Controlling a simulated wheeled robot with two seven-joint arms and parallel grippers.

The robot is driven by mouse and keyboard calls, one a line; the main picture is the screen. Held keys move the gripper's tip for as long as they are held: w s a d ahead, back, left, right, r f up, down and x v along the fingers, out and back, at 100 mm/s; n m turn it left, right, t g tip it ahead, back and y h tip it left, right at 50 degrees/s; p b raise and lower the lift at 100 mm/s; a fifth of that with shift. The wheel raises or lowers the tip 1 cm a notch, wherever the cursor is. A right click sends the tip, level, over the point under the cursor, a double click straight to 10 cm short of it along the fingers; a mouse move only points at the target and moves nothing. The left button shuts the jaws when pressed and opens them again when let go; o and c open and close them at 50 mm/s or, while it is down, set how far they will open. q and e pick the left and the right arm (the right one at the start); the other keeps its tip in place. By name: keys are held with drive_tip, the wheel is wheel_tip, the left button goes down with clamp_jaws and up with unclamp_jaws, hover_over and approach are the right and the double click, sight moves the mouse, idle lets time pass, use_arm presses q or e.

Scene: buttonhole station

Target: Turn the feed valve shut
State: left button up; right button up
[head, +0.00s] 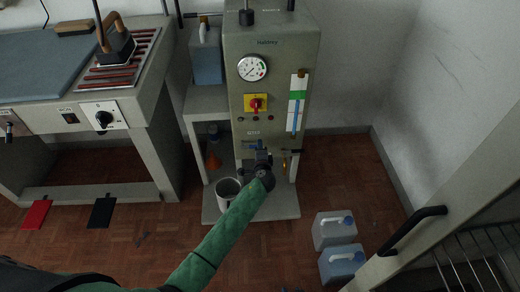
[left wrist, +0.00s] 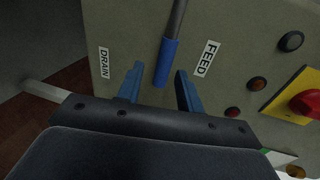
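The grey boiler cabinet (head: 275,60) stands at the centre of the head view. In the left wrist view a metal lever with a blue sleeve (left wrist: 167,62) comes down from the top edge, between a DRAIN label (left wrist: 104,61) and a FEED label (left wrist: 207,58). It is nearer the FEED label; its pivot is out of frame. My left gripper (left wrist: 159,88) is open, with one blue finger on each side of the sleeve and visible gaps. In the head view my left gripper (head: 256,149) is low on the cabinet front and hides most of the lever. My right gripper is not seen.
A red switch (head: 256,103) on a yellow plate and a dial gauge (head: 252,68) sit above. A sight glass (head: 297,101) is at right. Jugs (head: 334,229) stand on the floor at right.

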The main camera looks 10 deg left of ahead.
use_arm(q)
drive_tip(key=v, duration=0.7)
drive_tip(key=shift+s, duration=0.25)
drive_tip(key=shift+d+r, duration=0.1)
